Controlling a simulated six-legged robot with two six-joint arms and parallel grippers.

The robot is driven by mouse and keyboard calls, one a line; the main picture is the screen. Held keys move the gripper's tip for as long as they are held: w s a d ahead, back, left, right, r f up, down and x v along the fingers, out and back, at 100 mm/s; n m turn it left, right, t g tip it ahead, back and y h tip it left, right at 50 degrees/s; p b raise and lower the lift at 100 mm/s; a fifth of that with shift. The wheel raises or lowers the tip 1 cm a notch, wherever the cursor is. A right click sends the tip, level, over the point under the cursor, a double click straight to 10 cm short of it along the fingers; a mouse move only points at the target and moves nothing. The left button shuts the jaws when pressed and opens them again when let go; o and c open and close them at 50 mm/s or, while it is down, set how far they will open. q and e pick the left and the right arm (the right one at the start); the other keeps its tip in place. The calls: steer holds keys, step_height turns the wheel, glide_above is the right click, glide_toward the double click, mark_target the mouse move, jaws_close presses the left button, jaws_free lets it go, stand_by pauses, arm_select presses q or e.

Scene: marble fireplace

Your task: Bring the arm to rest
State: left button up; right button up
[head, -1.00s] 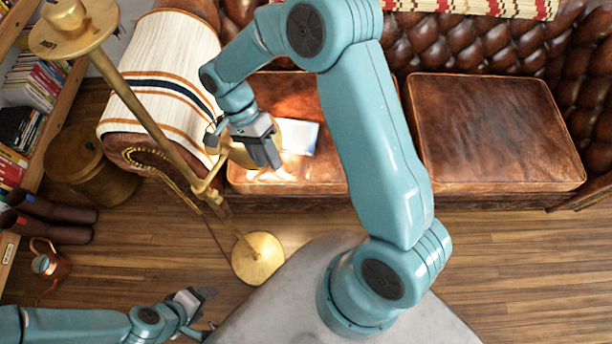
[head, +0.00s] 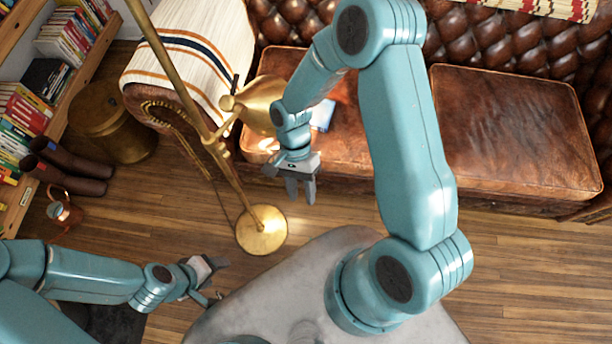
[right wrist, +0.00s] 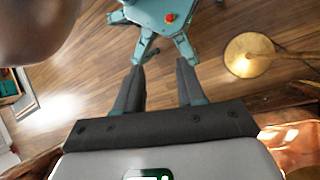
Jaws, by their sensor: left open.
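My right arm reaches from the right over my grey body top. Its gripper (head: 301,190) hangs with fingers apart and empty, in front of the leather sofa and right of the brass lamp stand. The right wrist view shows its two dark fingers (right wrist: 161,78) apart over the wood floor, with nothing between them. My left gripper (head: 212,281) is at the lower left, open and empty, over the floor beside my body.
A brass floor lamp (head: 262,230) stands between the two grippers; its shade (head: 258,105) is close to my right wrist. The brown sofa (head: 515,130) holds a pale book (head: 322,115). Floor at right is clear.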

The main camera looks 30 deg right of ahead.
steer(key=shift+s, duration=0.2)
stand_by(0.4)
steer(key=s+a+f+n+t+y, duration=0.2)
steer(key=s+a+f+n, duration=0.25)
steer(key=s, duration=0.35)
steer(key=w+n+t, duration=0.1)
steer(key=w+f+n+t, duration=0.1)
steer(key=w+n+t, duration=0.2)
steer(key=n, duration=0.1)
steer(key=shift+w+f+t+h, duration=0.3)
steer(key=shift+w+f, duration=0.05)
steer(key=shift+f, duration=0.05)
stand_by(0.8)
